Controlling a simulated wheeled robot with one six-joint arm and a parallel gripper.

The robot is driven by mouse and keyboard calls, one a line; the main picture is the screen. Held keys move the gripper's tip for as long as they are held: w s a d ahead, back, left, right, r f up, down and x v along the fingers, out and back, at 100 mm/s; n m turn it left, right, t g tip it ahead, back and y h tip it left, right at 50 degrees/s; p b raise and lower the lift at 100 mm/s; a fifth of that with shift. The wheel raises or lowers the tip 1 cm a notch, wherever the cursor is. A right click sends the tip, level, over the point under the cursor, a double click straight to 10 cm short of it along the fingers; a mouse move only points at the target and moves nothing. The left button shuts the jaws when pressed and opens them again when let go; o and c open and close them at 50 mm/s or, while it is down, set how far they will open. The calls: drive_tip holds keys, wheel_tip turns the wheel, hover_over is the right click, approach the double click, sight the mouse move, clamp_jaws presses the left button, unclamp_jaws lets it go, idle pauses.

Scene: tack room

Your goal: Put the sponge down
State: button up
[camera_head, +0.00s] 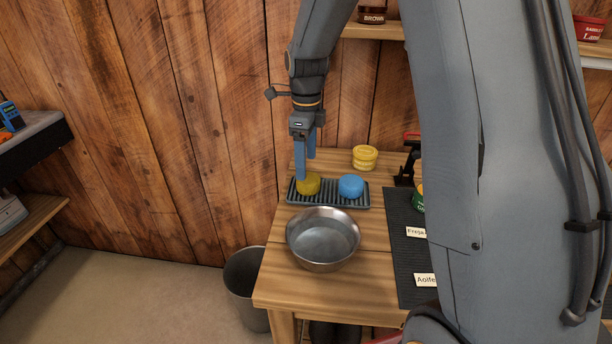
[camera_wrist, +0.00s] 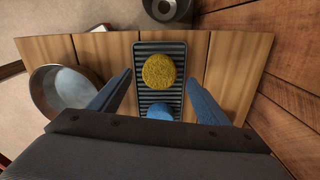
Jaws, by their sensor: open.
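A round yellow sponge (camera_head: 308,184) rests on a dark ribbed tray (camera_head: 333,203) on the wooden table. A round blue sponge (camera_head: 351,185) sits beside it on the right half of the tray. My gripper (camera_head: 306,168) is open and points down at the yellow sponge. In the wrist view, the yellow sponge (camera_wrist: 159,71) shows between the spread fingers, with a gap on both sides. The blue sponge (camera_wrist: 160,112) is partly hidden by the gripper body there. The gripper holds nothing.
A metal bowl (camera_head: 323,239) stands just in front of the tray. A yellow tin (camera_head: 365,157) stands behind it. A dark mat (camera_head: 408,259) with labels lies to the right, partly hidden by my arm. A bin (camera_head: 243,287) stands left of the table. The plank wall is close behind.

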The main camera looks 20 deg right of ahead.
wheel_tip(320, 180, up, 6)
drive_tip(key=shift+f+b, duration=0.15)
drive_tip(key=shift+b, duration=0.35)
clamp_jaws()
idle(0.3)
idle(0.9)
drive_tip(key=n+p, duration=0.2)
drive_tip(key=n, duration=0.9)
hover_over(309, 178)
drive_tip(key=shift+w+f, duration=0.1)
drive_tip(key=shift+f, duration=2.25)
